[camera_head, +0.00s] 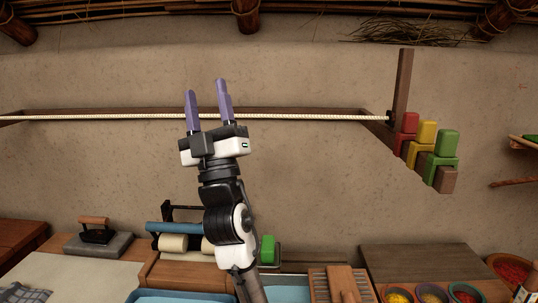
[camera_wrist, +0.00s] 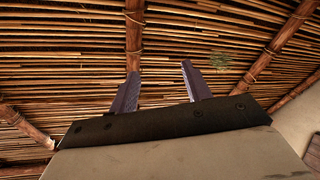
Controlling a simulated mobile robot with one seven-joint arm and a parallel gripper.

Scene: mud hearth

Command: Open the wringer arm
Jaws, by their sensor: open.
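The wringer stands on the bench low in the head view, with a dark frame (camera_head: 167,212), a blue bar (camera_head: 172,228) and cream rollers (camera_head: 172,243). My forearm hides part of its right side. I cannot tell which piece is its arm or how that is set. My gripper (camera_head: 206,100) is raised well above the wringer, fingers pointing up, in front of the wall and rope. Its two purple fingers are apart with nothing between them. In the wrist view my gripper (camera_wrist: 160,82) points at the ceiling, and the wringer is not seen.
A rope (camera_head: 90,117) runs along the wall behind my gripper. Red, yellow and green blocks (camera_head: 426,132) sit on a stepped bracket at right. An iron (camera_head: 95,230) is left of the wringer. A washboard (camera_head: 340,284) and bowls (camera_head: 432,293) stand at right. The air around the gripper is free.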

